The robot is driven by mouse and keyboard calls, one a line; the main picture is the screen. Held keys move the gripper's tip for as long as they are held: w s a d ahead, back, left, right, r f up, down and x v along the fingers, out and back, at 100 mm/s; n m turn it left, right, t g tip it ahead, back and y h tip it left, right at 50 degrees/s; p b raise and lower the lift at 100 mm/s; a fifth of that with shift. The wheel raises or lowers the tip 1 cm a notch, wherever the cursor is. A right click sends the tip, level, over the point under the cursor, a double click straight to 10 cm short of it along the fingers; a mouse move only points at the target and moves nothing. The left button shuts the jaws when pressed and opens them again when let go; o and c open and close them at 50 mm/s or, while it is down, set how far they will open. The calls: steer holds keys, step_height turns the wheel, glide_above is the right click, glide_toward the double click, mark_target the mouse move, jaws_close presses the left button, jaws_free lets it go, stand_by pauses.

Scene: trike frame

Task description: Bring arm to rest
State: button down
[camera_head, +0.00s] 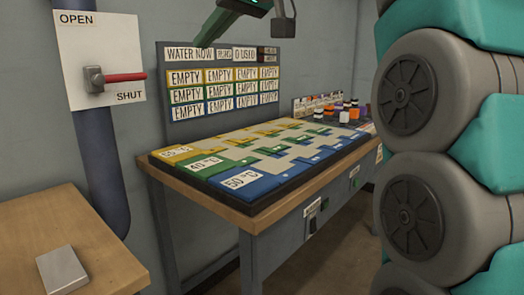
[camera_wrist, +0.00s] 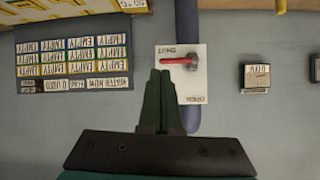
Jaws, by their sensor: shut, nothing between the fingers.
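My gripper (camera_wrist: 160,72) shows in the wrist view with its two dark green fingers together and nothing between them. It also shows at the top of the head view (camera_head: 202,42), its fingers pointing down and left in front of the wall. The wrist view is upside down. In it the fingertips overlap the left edge of a white OPEN/SHUT plate, which stands behind them. My large grey and teal arm joints fill the right side of the head view.
The plate (camera_head: 98,45) bears a red lever (camera_head: 125,77) lying level. An EMPTY label board (camera_head: 222,55) hangs behind a workbench with a coloured mat (camera_head: 270,150). Small coloured pieces (camera_head: 345,112) stand at its far end. A grey block (camera_head: 62,270) lies on a wooden table (camera_head: 40,215). A gauge (camera_wrist: 256,77) is on the wall.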

steer(key=s+d+f+m+g+h, duration=0.15)
steer(key=d+f, duration=0.25)
steer(key=f, duration=0.5)
steer(key=s+d+f+m+g+h, duration=0.15)
steer(key=d+f, duration=0.25)
steer(key=f, duration=0.5)
steer(key=s+d+f+m+g+h, duration=0.1)
steer(key=d+f+m+h, duration=0.2)
steer(key=f, duration=0.7)
steer(key=s+d+f+g+h, duration=0.1)
steer(key=s+d+f, duration=0.3)
steer(key=s+f, duration=0.4)
steer(key=s+d+f+m+g+h, duration=0.1)
steer(key=s+d+f+g, duration=0.2)
steer(key=s+f, duration=0.6)
steer(key=s+d+f+m+g+h, duration=0.1)
steer(key=s+d+f, duration=0.4)
steer(key=s+f, duration=0.3)
steer(key=shift+s+d+f+g, duration=0.2)
steer(key=shift+d+f+g, duration=0.2)
steer(key=shift+f, duration=0.1)
steer(key=shift+a, duration=0.1)
